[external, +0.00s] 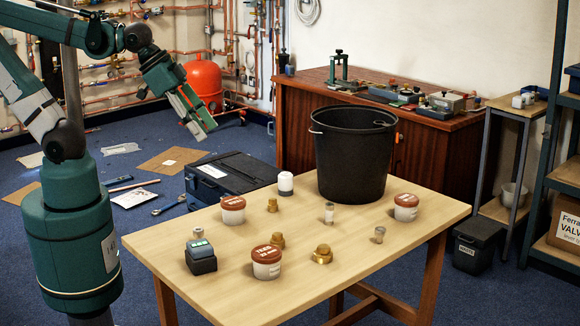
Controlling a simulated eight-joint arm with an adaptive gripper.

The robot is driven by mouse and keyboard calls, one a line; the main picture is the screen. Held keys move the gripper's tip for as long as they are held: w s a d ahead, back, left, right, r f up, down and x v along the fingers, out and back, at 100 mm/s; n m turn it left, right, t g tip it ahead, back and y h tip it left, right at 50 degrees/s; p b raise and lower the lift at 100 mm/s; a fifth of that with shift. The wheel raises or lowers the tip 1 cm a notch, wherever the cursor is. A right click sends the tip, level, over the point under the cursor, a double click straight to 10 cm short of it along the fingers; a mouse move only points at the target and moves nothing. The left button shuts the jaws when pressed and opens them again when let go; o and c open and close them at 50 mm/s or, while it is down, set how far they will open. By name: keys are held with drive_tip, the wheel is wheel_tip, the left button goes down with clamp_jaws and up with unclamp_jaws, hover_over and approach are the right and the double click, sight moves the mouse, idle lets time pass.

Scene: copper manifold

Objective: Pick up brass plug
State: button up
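Several small brass pieces stand on the wooden table. The largest (322,255) is at the front right of the middle and has a wide, flanged base. A smaller one (278,240) stands behind a lidded tub, and another (272,205) is farther back. I cannot tell for certain which is the brass plug. My gripper (204,134) hangs in the air beyond the table's back left edge, pointing down and to the right. It is well apart from all the brass pieces and touches nothing. Its fingers are seen from the side, so their opening is unclear.
Lidded tubs (233,210) (267,264) (406,208), a white jar (285,184), small clear-looking pieces (329,214) (379,235) and a dark device (201,260) share the table (390,280). A tall black bucket (350,160) stands at its back. The front right is clear.

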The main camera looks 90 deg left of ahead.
drive_tip(key=w+p, duration=0.1)
drive_tip(key=w, duration=0.1)
drive_tip(key=m+g+p, duration=0.5)
drive_tip(key=g+p, duration=0.1)
drive_tip(key=p, duration=0.3)
hover_over(273, 199)
drive_tip(key=f, duration=1.1)
drive_tip(key=shift+s+f, duration=0.2)
drive_tip(key=shift+f, duration=0.15)
drive_tip(key=shift+w+f+m+g+p, duration=0.15)
drive_tip(key=shift+f+m, duration=0.05)
drive_tip(key=shift+f, duration=0.25)
drive_tip(key=shift+w+f+m+g+p, duration=0.1)
drive_tip(key=shift+f+m+g+p, duration=0.1)
drive_tip(key=shift+f, duration=0.2)
drive_tip(key=shift+f, duration=0.1)
drive_tip(key=shift+f+b, duration=0.35)
drive_tip(key=shift+f, duration=0.85)
